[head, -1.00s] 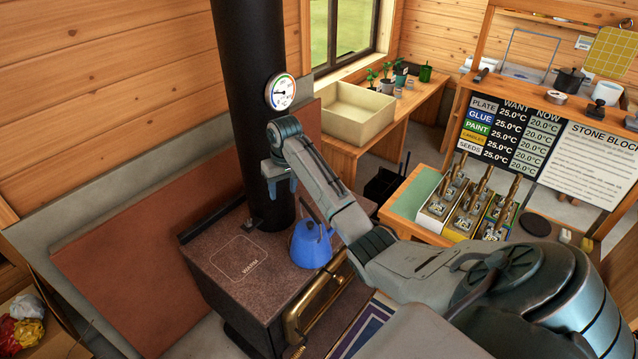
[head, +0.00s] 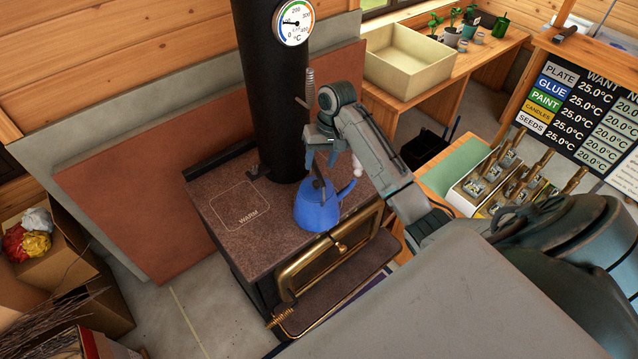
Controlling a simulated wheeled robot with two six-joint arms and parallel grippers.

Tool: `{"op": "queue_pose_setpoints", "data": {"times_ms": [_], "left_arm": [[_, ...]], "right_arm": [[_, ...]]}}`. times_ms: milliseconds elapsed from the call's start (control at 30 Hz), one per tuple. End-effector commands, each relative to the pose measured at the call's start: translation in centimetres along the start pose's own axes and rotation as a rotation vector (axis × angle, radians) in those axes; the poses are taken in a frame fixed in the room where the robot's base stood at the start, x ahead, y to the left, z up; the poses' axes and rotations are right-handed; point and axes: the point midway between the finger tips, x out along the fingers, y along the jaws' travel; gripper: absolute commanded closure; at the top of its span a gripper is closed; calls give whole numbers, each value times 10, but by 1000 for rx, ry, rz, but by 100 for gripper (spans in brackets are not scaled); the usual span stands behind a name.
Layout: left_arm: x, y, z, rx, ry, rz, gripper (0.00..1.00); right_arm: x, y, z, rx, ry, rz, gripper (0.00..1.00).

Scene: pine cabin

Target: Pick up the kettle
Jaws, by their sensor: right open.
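The blue kettle (head: 317,208) stands upright on the right part of the dark stove top (head: 216,230), its spout toward the right. Its dark handle rises above the lid. My right gripper (head: 321,168) is open, fingers pointing down, at the kettle's handle in the picture. I cannot tell whether the fingers stand around the handle or behind it, or whether they touch it. My left gripper is not in view.
The black stovepipe (head: 274,110) with a gauge (head: 293,22) rises behind the kettle. A marked WARM square (head: 238,205) on the stove top is bare. A brass-framed stove door (head: 330,255) faces front. Cardboard boxes (head: 75,262) stand at left.

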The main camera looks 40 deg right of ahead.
Motion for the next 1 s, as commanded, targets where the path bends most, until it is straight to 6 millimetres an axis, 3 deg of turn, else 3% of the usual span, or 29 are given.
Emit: {"op": "queue_pose_setpoints", "data": {"times_ms": [167, 300, 500, 1000], "left_arm": [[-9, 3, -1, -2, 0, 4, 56], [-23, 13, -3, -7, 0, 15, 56], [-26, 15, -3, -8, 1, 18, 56], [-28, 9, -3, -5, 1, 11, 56]], "right_arm": [[11, -3, 0, 2, -3, 0, 52], [32, -9, 1, 2, -5, -2, 52], [55, -8, 0, 1, -1, 1, 52], [57, -7, 0, 0, 1, 1, 52]]}}
